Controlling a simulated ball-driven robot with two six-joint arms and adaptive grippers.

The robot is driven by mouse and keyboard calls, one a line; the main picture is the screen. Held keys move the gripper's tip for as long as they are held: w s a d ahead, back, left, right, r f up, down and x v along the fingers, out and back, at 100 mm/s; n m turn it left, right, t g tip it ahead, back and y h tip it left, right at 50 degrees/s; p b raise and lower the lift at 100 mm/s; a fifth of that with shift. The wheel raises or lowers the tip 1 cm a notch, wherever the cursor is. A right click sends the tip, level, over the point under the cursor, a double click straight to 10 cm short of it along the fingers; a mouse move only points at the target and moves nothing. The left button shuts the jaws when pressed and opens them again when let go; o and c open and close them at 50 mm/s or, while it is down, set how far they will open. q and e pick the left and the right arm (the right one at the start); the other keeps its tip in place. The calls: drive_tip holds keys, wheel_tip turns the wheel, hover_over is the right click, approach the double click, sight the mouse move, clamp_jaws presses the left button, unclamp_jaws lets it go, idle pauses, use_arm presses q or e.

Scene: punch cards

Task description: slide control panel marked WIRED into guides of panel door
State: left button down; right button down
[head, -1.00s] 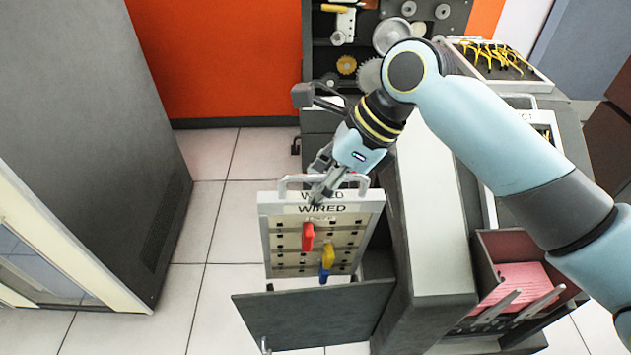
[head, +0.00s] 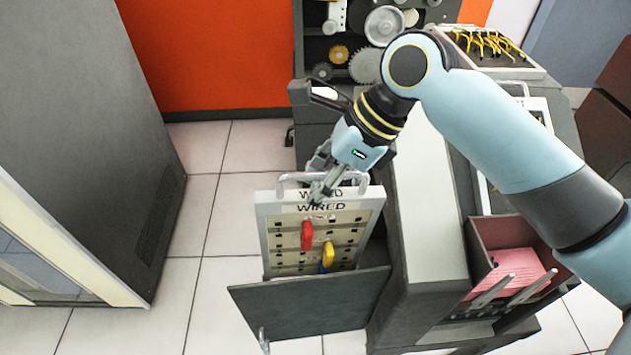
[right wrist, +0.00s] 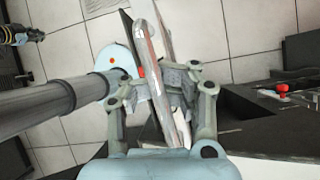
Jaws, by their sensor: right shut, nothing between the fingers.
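The control panel (head: 345,222) marked WIRED stands nearly upright, tilted slightly, at the middle of the head view. It carries a red plug (head: 307,236) and a yellow plug (head: 327,256). Its lower edge is hidden behind the dark panel door (head: 310,305). My right gripper (head: 318,195) is shut at the panel's top, over the handle (head: 290,180) and label. The guides are hidden. My left gripper is not in view.
A grey cabinet (head: 420,200) stands right of the panel, with a bin of pink cards (head: 515,275) beside it. Gears (head: 385,27) hang on a rack behind. A tall grey cabinet (head: 90,130) stands left. Tiled floor (head: 225,230) is clear between them.

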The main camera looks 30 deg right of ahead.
drive_tip(key=shift+w+a+r+g, duration=0.1)
drive_tip(key=shift+g, duration=0.2)
drive_tip(key=shift+w, duration=0.1)
drive_tip(key=shift+w+d, duration=0.25)
drive_tip(key=shift+w, duration=0.1)
drive_tip(key=shift+w+d, duration=0.15)
drive_tip(key=shift+w, duration=0.2)
hover_over(316, 233)
drive_tip(key=w+d, duration=0.1)
drive_tip(key=w, duration=0.1)
drive_tip(key=shift+w+f+b, duration=0.15)
drive_tip(key=shift+f+b, duration=0.3)
drive_tip(key=shift+f, duration=2.35)
drive_tip(key=shift+h+p, duration=0.45)
drive_tip(key=shift+h, duration=0.05)
